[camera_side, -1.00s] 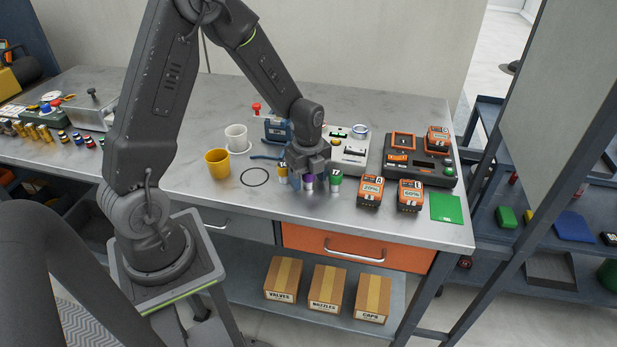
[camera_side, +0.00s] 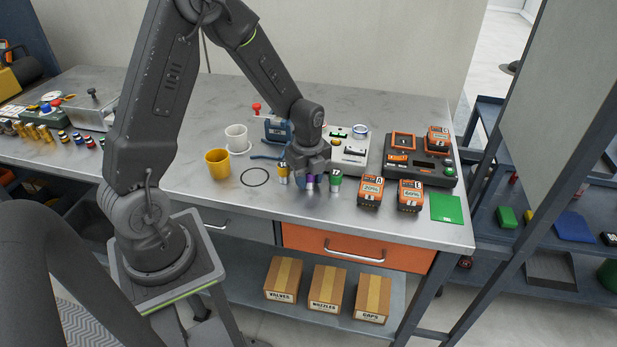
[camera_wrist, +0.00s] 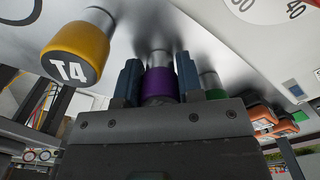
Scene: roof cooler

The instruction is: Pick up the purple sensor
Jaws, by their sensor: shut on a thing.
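The purple sensor (camera_side: 309,181) stands on the metal bench between a yellow sensor (camera_side: 283,174) and a green sensor (camera_side: 335,181). My gripper (camera_side: 309,178) points down over it with its fingers closed around it. In the wrist view the purple sensor (camera_wrist: 160,84) sits between the two blue-grey fingers, its silver end towards the bench. The yellow sensor, marked T4 (camera_wrist: 75,55), is at the left there, and part of the green sensor (camera_wrist: 213,92) shows at the right. I cannot tell whether the purple sensor is lifted off the bench.
A yellow cup (camera_side: 217,165) and a white cup (camera_side: 237,138) stand to the left. Orange-black battery packs (camera_side: 370,191) and a green pad (camera_side: 446,208) lie to the right. A white device (camera_side: 349,150) and a dark charger unit (camera_side: 420,165) are behind. The bench's front edge is close.

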